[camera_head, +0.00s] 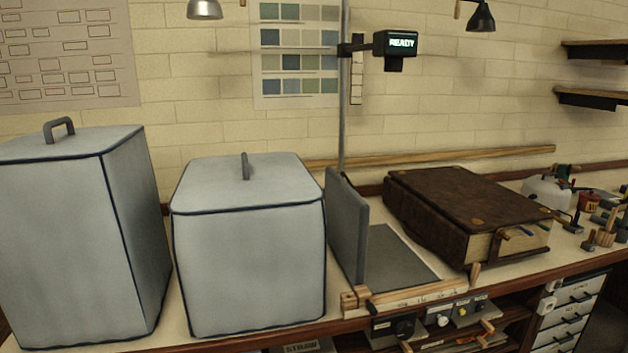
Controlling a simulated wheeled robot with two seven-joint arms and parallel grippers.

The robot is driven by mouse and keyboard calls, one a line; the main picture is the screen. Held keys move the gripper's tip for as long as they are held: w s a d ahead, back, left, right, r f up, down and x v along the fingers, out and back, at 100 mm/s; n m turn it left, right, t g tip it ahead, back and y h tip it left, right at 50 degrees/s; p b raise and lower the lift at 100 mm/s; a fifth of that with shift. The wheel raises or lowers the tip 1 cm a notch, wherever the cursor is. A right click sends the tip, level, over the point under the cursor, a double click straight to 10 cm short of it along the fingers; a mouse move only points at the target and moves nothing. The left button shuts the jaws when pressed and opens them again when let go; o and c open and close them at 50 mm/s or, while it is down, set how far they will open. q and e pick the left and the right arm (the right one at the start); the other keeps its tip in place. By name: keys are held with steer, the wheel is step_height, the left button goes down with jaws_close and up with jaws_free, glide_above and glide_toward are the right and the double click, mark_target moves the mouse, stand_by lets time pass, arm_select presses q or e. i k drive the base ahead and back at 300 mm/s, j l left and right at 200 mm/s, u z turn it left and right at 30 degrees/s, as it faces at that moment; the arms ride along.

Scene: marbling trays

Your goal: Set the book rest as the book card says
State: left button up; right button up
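A thick brown leather-bound book (450,198) lies closed on the bench, its page edges facing front right. Beside it on the left is what looks like the book rest: a grey upright panel (349,230) and a flat dark grey bed (392,258). A wooden strip with small marks (425,296) runs along its front edge, with wooden blocks near its ends. The book's right part has dark brackets and small coloured tabs at the page edge. I cannot make out a book card. Neither of my grippers is in view.
Two grey covered boxes with handles, one tall (75,240) and one lower (250,260), fill the bench's left. A display reading READY (401,43) hangs on a pole. Knobs (440,318) sit below the front edge. A white container (546,192) and clutter stand right.

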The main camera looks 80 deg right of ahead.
mark_target(347, 215)
steer(key=l+z, duration=0.1)
steer(key=z, duration=2.8)
steer(key=i+l, duration=0.15)
steer(key=l, duration=0.3)
steer(key=i+l+z, duration=0.1)
steer(key=l, duration=0.35)
steer(key=i+l+z, duration=0.1)
steer(key=l, duration=0.3)
steer(key=i+l, duration=0.25)
steer(key=l, duration=0.2)
steer(key=i+l+z, duration=0.1)
steer(key=l, duration=0.3)
steer(key=i+l, duration=0.25)
steer(key=l, duration=0.15)
steer(key=i+l+z, duration=0.1)
steer(key=l, duration=0.3)
steer(key=i+l+z, duration=0.1)
steer(key=i+l, duration=0.2)
steer(key=l+u, duration=0.15)
steer(key=u, duration=1.85)
steer(key=k+j, duration=0.05)
